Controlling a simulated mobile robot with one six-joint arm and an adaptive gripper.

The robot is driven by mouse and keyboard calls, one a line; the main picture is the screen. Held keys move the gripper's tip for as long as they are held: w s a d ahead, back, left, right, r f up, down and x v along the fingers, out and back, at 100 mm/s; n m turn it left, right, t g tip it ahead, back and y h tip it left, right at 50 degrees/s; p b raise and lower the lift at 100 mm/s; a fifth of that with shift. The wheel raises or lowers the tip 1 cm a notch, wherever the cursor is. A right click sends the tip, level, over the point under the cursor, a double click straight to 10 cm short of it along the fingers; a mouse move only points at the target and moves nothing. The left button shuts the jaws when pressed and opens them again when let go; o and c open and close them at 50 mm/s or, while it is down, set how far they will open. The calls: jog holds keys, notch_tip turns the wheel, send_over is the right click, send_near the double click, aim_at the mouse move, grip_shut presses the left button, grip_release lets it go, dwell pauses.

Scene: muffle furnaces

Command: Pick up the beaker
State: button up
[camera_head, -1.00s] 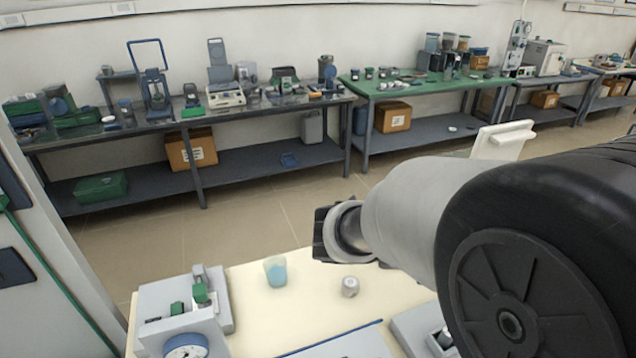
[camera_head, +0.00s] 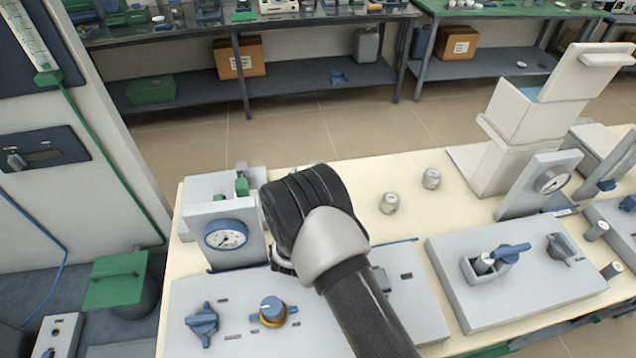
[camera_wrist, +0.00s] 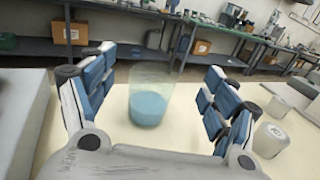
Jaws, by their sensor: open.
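The beaker (camera_wrist: 150,101) is a clear glass holding blue liquid, upright on the cream tabletop (camera_wrist: 185,132) in the wrist view. My gripper (camera_wrist: 157,82) is open, with blue-padded fingers spread to the left and right of the beaker. The beaker is between and just ahead of the fingers, with a gap visible on each side. In the head view my arm hides both the beaker and the fingers.
A grey device with a dial (camera_head: 226,234) stands to the left. Control panels with blue knobs (camera_head: 271,309) line the front.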

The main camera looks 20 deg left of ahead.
notch_tip(320, 180, down, 3)
jog(key=shift+r+b, duration=0.15)
jog(key=shift+b, duration=0.15)
jog(key=shift+w+f, duration=0.2)
jog(key=shift+w, duration=0.1)
jog(key=shift+w+a+r+b, duration=0.1)
jog(key=shift+w+b, duration=0.5)
jog(key=shift+w, duration=1.15)
jog(key=shift+w+a+b, duration=0.1)
jog(key=shift+w+b, duration=0.5)
jog(key=shift+w, duration=1.15)
jog(key=shift+c, duration=0.4)
jog(key=shift+r, duration=0.1)
jog(key=c, duration=1.5)
notch_tip(320, 180, up, 20)
jog(key=p, duration=0.6)
